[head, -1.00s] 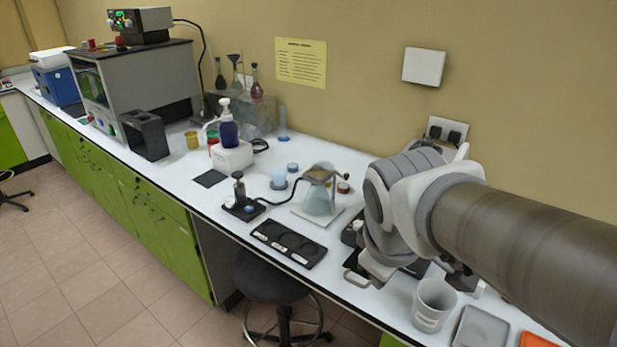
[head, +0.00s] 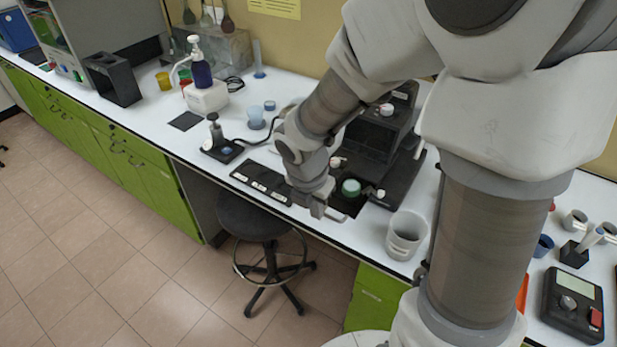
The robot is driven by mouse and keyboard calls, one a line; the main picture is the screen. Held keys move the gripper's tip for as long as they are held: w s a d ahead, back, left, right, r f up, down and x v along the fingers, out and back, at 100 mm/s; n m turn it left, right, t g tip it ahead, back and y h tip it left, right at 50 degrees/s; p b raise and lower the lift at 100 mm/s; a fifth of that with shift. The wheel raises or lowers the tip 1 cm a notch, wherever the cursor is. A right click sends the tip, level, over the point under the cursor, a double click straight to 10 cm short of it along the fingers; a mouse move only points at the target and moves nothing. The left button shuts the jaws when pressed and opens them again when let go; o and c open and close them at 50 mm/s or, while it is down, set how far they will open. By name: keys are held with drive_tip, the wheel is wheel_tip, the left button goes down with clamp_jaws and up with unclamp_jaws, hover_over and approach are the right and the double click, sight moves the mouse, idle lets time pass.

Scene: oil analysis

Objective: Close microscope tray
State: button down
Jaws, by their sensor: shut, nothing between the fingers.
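The black microscope (head: 373,138) stands on the white bench, partly hidden behind my arm. A dark tray (head: 347,207) is at its front, toward the bench's front edge, with a green round-topped item (head: 351,187) over or on it; I cannot tell which. The tray's pale handle (head: 336,216) shows at its front. My gripper (head: 318,208) points down beside the handle, at its left. It is shut with nothing held. Whether it touches the handle, and how far the tray stands out, I cannot tell.
A black slotted holder (head: 262,182) lies just left of my gripper. A grey-white beaker (head: 405,236) stands to the right of the tray. A stool (head: 255,217) is on the floor in front of the bench. Bench space is free at the left.

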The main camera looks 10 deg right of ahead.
sight(355, 182)
drive_tip(key=shift+w+d+f+b, duration=0.4)
drive_tip(key=shift+w+d+f, duration=0.3)
drive_tip(key=shift+f, duration=0.8)
drive_tip(key=shift+w+d+f+b, duration=0.45)
drive_tip(key=shift+w+d+f, duration=0.2)
drive_tip(key=shift+f, duration=0.85)
drive_tip(key=shift+w+d+f+b, duration=0.4)
drive_tip(key=shift+w+d+f, duration=0.3)
drive_tip(key=shift+f, duration=0.8)
drive_tip(key=shift+w, duration=0.1)
drive_tip(key=w+d+p, duration=0.8)
drive_tip(key=w+d, duration=0.1)
drive_tip(key=shift+d+r, duration=0.15)
drive_tip(key=shift+w+d, duration=0.35)
